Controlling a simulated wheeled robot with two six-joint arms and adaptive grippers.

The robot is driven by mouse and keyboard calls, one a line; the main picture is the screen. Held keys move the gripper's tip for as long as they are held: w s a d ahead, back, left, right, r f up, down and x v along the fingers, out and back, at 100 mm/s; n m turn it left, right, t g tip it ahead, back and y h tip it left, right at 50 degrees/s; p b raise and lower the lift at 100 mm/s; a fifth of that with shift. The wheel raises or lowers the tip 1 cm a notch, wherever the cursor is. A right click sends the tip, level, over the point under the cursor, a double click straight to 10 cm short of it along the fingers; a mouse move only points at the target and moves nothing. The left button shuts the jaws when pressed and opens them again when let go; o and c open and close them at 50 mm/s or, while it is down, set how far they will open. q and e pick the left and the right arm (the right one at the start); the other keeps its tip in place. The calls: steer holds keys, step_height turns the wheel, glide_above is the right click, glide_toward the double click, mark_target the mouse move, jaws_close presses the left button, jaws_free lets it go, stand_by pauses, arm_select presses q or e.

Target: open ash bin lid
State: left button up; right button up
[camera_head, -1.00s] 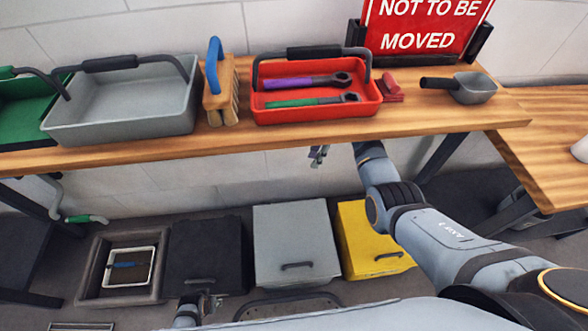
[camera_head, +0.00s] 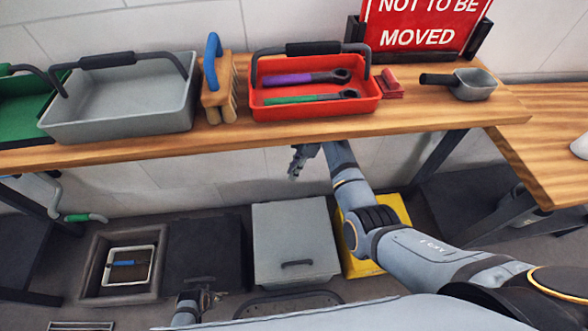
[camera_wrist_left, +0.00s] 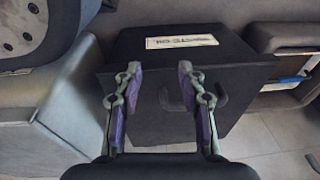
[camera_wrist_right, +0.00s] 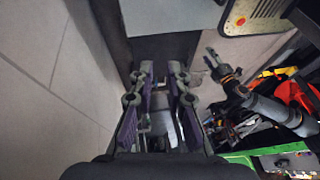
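Three lidded bins stand on the floor under the bench: a black one (camera_head: 203,250), a grey one (camera_head: 293,235) and a yellow one (camera_head: 362,264). Their lids look shut. I cannot tell which is the ash bin. My left gripper (camera_head: 203,301) is at the black bin's front edge. In the left wrist view its open, empty fingers (camera_wrist_left: 157,75) are over the black bin (camera_wrist_left: 140,60), beside its dark handle (camera_wrist_left: 222,92); a pale label is hard to read. My right gripper (camera_head: 298,160) hangs beneath the bench edge, fingers (camera_wrist_right: 161,70) slightly apart, apparently empty.
The wooden bench (camera_head: 430,122) overhangs the bins. On it are a grey tray (camera_head: 120,105), a brush (camera_head: 215,90), a red toolbox (camera_head: 315,108) and a scoop (camera_head: 474,84). An open-topped box (camera_head: 92,268) stands left of the black bin.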

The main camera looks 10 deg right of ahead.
jaws_close()
steer(key=o, duration=0.6)
jaws_free()
steer(key=w+d+r, duration=0.1)
steer(key=w+d, duration=0.2)
steer(key=d, duration=0.3)
steer(key=w+d+r, duration=0.1)
steer(key=w+d, duration=0.2)
steer(key=d, duration=0.3)
steer(key=shift+r, duration=0.35)
